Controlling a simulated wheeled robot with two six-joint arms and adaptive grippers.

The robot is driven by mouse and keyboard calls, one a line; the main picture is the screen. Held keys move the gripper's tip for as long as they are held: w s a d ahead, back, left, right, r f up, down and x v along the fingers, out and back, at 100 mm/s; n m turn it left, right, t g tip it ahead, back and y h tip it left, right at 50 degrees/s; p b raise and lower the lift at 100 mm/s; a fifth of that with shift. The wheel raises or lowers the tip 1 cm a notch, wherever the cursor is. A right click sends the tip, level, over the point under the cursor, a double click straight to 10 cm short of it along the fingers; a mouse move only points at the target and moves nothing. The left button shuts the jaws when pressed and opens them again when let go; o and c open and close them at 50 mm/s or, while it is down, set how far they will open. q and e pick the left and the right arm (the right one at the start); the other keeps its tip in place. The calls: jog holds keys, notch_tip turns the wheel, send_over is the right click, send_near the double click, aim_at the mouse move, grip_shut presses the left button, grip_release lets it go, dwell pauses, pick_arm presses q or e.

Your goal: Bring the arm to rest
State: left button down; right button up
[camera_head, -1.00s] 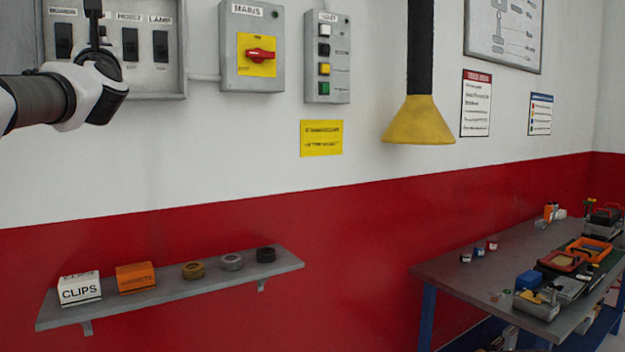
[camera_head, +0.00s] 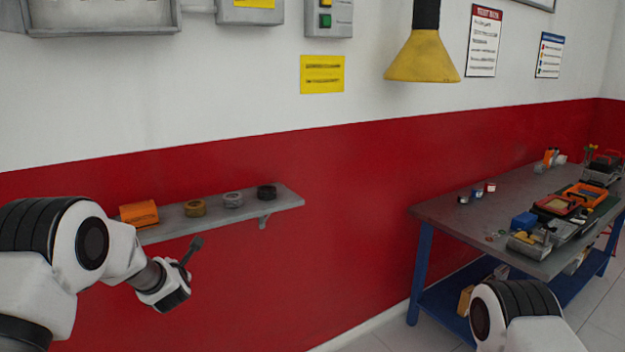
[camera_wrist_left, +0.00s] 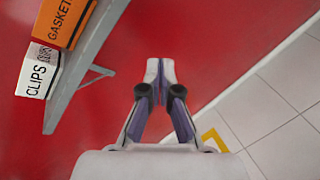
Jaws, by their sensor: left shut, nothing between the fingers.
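My left arm comes in from the left in the head view, bent in front of the red lower wall. My left gripper (camera_head: 196,243) is in front of the wall shelf (camera_head: 285,199), near its underside and apart from the wall as far as I can tell. In the left wrist view my left gripper (camera_wrist_left: 160,66) has its fingers together with nothing between them. Part of my right arm (camera_head: 515,310) shows at the bottom right of the head view; its gripper is out of view.
A workbench (camera_head: 450,209) with trays stands at the right. A yellow lamp (camera_head: 422,57) hangs above. Electrical boxes (camera_head: 330,18) are on the upper wall.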

pick_arm(q)
jog(key=s+d+f+m+g+h, duration=0.3)
jog(key=s+f+m+g, duration=0.6)
jog(key=s+f, duration=1.85)
jog(key=s+d+f+m+g+h, duration=0.1)
jog(key=s+d+m, duration=0.2)
jog(key=s+m, duration=0.7)
jog(key=s+d+f+m+g+h, duration=0.1)
jog(key=s+d+m+g, duration=0.1)
jog(key=s+m, duration=0.9)
jog(key=s+d, duration=0.1)
jog(key=s, duration=0.2)
jog(key=shift+s+m+g, duration=0.3)
jog(key=shift+s, duration=0.1)
jog(key=shift+d, duration=0.1)
